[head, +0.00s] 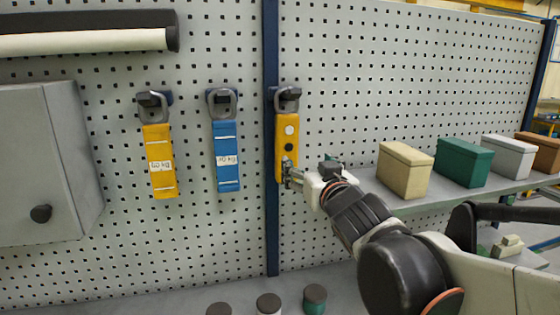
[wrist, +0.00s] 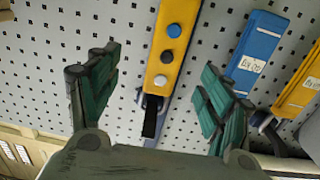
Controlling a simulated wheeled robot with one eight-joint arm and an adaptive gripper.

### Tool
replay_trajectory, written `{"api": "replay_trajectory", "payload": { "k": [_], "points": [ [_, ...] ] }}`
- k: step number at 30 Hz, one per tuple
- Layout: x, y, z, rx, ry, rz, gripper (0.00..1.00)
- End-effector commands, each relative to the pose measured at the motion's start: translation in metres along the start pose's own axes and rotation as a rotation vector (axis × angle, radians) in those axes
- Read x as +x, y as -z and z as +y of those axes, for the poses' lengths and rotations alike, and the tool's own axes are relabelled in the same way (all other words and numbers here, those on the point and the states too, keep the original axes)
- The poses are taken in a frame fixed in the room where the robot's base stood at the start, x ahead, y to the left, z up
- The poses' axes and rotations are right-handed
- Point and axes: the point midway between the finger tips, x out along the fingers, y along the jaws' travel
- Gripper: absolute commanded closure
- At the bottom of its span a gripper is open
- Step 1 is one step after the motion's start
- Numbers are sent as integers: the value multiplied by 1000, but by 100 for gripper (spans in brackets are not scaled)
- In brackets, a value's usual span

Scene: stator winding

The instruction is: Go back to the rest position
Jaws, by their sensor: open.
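My gripper (head: 292,175) is at the lower end of a yellow control box (head: 287,130) that hangs on the pegboard from a grey hook. In the wrist view my gripper (wrist: 158,90) has its green-padded fingers spread wide. The yellow box (wrist: 172,40) shows between and beyond them, with three round buttons on its face. I see a clear gap between each finger and the box in that view. Nothing is held. I cannot tell how far the fingers are from the board.
A yellow labelled tag (head: 160,160) and a blue one (head: 226,157) hang to the left. A grey cabinet (head: 45,165) is at far left. Beige (head: 403,170) and green (head: 463,162) boxes stand on a shelf at right. Capped cylinders (head: 268,304) stand below.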

Motion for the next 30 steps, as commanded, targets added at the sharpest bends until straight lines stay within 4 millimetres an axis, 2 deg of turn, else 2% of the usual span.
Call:
{"api": "replay_trajectory", "payload": {
  "k": [5,9,11,15,23,24,30],
  "points": [
    [-44,-44,43,6,-119,-180,27],
    [-96,-97,70,19,-194,-387,27],
    [-121,-120,76,28,-210,-474,27],
    [-173,-166,79,47,-214,-658,27],
    [-256,-230,62,87,-148,-925,27],
    [-251,-240,63,83,-149,-916,27],
    [-248,-276,63,82,-151,-912,27]
  ]
}}
